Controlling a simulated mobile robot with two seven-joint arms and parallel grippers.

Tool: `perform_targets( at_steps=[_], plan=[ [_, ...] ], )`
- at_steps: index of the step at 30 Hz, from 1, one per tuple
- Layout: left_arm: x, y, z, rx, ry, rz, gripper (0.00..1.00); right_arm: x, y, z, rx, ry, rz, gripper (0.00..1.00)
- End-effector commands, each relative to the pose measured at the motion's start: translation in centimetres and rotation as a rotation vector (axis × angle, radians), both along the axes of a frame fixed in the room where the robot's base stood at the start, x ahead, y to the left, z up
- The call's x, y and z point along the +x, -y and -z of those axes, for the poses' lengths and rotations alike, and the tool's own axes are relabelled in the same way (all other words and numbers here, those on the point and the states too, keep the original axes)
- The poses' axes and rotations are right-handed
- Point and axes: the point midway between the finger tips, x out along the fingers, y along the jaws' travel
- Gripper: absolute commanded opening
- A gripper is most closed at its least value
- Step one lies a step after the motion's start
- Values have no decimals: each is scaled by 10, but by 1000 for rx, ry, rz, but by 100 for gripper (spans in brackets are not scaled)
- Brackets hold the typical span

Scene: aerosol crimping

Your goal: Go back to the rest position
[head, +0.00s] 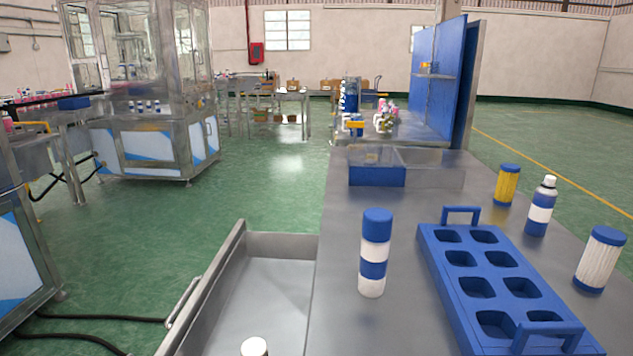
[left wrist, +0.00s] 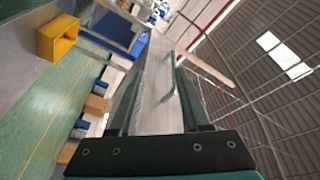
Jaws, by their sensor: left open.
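My left gripper (left wrist: 158,82) shows only in the left wrist view, with its two dark fingers apart. A grey metal surface with a handle (left wrist: 170,72) shows between and beyond the fingers; I see no held object. The view is tilted, with the roof at the right and the green floor at the left. Neither gripper shows in the head view, and my right gripper is not in view at all.
A blue tray (head: 437,262) with empty compartments lies on the grey table. A blue-and-white can (head: 373,255) stands left of it; a yellow can (head: 507,186), a spray can (head: 540,208) and a white can (head: 599,262) stand right. An open metal bin (head: 278,246) adjoins the table.

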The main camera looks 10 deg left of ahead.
Motion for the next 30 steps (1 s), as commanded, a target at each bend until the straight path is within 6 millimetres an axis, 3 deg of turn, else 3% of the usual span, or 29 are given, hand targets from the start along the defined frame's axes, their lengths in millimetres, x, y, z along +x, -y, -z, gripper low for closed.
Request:
perform_targets(
  at_steps=[4,8,12,15,18,22,25,30],
  plan=[
    [-14,8,80,-176,-261,-155,47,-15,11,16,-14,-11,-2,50],
    [-51,29,161,-307,-536,-291,47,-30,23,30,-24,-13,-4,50],
    [-109,64,232,-406,-830,-413,47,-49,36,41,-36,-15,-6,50],
    [-158,93,271,-447,-1034,-489,47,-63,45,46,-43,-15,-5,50],
    [-206,119,296,-468,-1211,-551,47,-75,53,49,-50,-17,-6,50],
    [-254,142,312,-472,-1376,-607,47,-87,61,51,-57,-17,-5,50],
    [-275,153,317,-471,-1447,-630,47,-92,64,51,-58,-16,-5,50],
    [-285,156,320,-467,-1479,-643,47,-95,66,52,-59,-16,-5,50]
  ],
)
